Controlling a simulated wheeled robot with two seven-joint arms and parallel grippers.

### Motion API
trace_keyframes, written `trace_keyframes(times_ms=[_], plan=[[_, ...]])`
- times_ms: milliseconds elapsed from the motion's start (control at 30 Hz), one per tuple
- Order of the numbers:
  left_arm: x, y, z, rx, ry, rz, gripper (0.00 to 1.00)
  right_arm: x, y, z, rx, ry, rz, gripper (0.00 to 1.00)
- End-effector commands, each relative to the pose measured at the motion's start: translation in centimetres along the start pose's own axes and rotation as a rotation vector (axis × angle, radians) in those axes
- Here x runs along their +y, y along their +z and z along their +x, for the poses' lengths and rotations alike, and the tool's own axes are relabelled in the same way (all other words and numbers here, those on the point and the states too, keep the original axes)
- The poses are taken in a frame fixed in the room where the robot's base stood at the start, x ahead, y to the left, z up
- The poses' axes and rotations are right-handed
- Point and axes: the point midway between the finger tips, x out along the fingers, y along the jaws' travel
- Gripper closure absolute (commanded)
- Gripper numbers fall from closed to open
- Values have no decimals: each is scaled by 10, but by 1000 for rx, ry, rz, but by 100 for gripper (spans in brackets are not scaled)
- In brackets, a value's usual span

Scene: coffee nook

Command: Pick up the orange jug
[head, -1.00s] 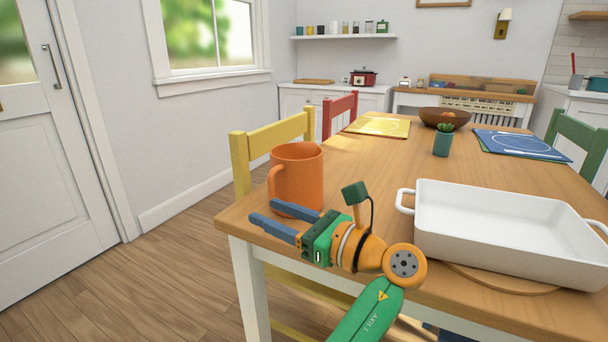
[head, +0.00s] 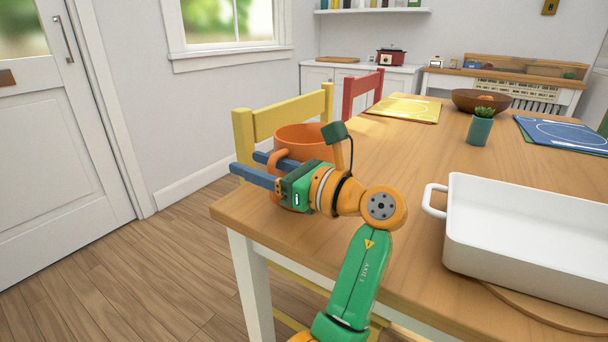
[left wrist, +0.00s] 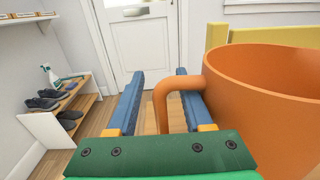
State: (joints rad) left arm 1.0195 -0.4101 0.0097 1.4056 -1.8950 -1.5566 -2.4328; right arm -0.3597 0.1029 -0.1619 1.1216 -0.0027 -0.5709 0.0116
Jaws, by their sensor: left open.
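The orange jug (head: 304,137) stands on the near left part of the wooden table, partly hidden in the head view behind my left gripper (head: 247,162). The jug fills the right side of the left wrist view (left wrist: 270,100). My left gripper is open, its two blue fingers pointing left past the jug's near side. In the left wrist view, the jug's handle (left wrist: 161,108) shows between the fingers, and its top crosses in front of the right finger. I cannot tell whether a finger touches it. My right gripper is not in view.
A white baking dish (head: 450,240) stands on the table (head: 400,170) at the right. A small potted plant (head: 480,130), a bowl (head: 482,101) and yellow and blue mats are farther back. A yellow chair (head: 243,130) is close behind the jug. The table's left edge is near.

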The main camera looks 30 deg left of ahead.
Motion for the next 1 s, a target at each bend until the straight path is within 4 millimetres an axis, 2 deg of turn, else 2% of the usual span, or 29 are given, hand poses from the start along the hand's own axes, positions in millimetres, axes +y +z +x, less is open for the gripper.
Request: trace_keyframes(times_ms=[100,133,300,333,1000], plan=[[0,0,0,0,0,0,49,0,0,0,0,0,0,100],[0,0,0,0,0,0,52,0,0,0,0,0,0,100],[0,0,0,0,0,0,98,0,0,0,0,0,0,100],[0,0,0,0,0,0,100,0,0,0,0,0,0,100],[0,0,-1,1,0,1,100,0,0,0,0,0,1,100]])
